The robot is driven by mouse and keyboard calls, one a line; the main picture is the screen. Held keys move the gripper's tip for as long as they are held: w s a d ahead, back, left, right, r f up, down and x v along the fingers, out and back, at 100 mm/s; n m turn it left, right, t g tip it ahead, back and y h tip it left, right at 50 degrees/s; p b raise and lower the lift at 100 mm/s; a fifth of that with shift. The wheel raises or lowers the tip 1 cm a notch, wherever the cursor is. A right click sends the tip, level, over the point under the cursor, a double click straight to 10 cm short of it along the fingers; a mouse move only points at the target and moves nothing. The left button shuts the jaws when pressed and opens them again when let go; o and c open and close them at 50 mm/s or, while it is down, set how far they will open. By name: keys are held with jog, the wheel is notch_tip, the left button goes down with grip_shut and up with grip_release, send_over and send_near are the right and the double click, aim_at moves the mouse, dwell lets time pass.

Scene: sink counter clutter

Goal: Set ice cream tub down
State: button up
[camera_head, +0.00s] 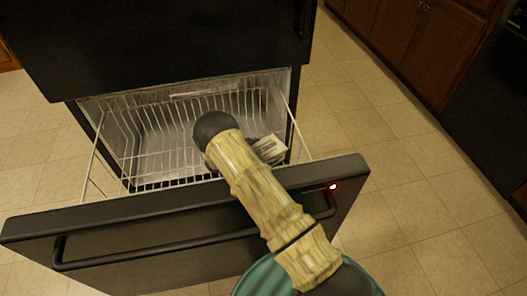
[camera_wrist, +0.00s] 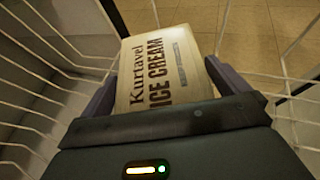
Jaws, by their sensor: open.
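The ice cream tub (camera_wrist: 158,68) is a cream-coloured carton with "Kurtavel ICE CREAM" in dark print. In the wrist view it lies between the two fingers of my gripper (camera_wrist: 165,88), inside the wire basket. In the head view only part of the tub (camera_head: 269,149) shows, at the right side of the basket, beside my arm. My gripper is open around the tub; whether a finger touches it I cannot tell. My arm hides much of the gripper in the head view.
The freezer drawer (camera_head: 150,240) is pulled out, with a white wire basket (camera_head: 150,140) behind its dark front. The basket's left part looks empty. Basket wires (camera_wrist: 55,50) rise close around my gripper. Tiled floor (camera_head: 400,190) is clear at right, before wooden cabinets (camera_head: 425,40).

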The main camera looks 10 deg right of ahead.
jog(key=p+v, duration=0.3)
jog(key=v, duration=0.8)
jog(key=shift+s+a, duration=0.25)
jog(key=shift+a, duration=0.1)
jog(key=s+d+r+m+y+p, duration=0.3)
jog(key=s+r+m+p, duration=0.4)
jog(key=r+p, duration=1.1)
jog(key=s+d+r+m+g+y+p, duration=0.1)
jog(key=s+d+r+m+y+p, duration=0.2)
jog(key=r+p, duration=1.6)
jog(key=s+d+r+m+g+y+p, duration=0.1)
jog(key=s+r+m+p, duration=1.1)
jog(key=r, duration=3)
jog(key=s+d+y+p, duration=0.2)
jog(key=y+p, duration=0.3)
jog(key=p, duration=0.1)
jog(key=shift+s+d+p, duration=0.15)
jog(key=shift+d+p, duration=0.15)
jog(key=shift+r, duration=0.15)
